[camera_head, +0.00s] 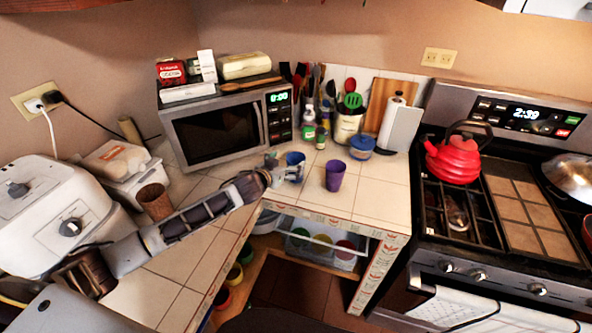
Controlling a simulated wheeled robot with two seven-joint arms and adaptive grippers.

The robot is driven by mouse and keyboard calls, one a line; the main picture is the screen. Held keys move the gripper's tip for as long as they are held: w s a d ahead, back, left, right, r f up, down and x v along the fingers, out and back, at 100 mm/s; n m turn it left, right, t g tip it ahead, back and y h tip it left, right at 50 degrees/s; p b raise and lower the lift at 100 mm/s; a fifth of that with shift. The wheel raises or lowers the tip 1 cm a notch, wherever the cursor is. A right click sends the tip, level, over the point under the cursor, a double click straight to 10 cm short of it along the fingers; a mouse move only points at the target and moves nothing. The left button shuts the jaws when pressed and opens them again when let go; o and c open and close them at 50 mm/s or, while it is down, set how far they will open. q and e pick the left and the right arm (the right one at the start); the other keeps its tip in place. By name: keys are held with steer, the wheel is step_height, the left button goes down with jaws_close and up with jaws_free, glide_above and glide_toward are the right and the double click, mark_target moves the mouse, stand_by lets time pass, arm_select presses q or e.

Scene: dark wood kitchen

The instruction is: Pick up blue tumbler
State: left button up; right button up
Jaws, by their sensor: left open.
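The blue tumbler (296,158) stands on the tiled counter in front of the microwave's right side. My left arm reaches in from the lower left over the counter. My left gripper (284,169) is open at the near left side of the tumbler, and its fingers cover part of the tumbler's lower body. I cannot tell whether the fingers touch it. My right gripper is not in view.
A purple cup (335,176) stands just right of the tumbler. A blue jar (361,148), a utensil crock (347,127) and bottles (309,128) stand behind. A microwave (215,133) is behind left, and a brown cup (154,202) stands left. The counter's front right is clear.

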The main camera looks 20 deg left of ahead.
mark_target(300, 155)
arm_select(q)
steer(key=shift+w+d, duration=0.1)
steer(key=shift+w, duration=0.15)
stand_by(0.3)
steer(key=shift+d+p+x, duration=0.15)
steer(key=shift+p+x, duration=0.1)
steer(key=shift+x, duration=0.5)
steer(key=shift+d+p+x, duration=0.15)
steer(key=shift+p+x, duration=0.05)
steer(key=shift+x, duration=1.6)
steer(key=shift+c, duration=0.4)
steer(key=c, duration=1.2)
steer(key=shift+r, duration=0.2)
step_height(300, 155, up, 10)
steer(key=shift+f, duration=0.15)
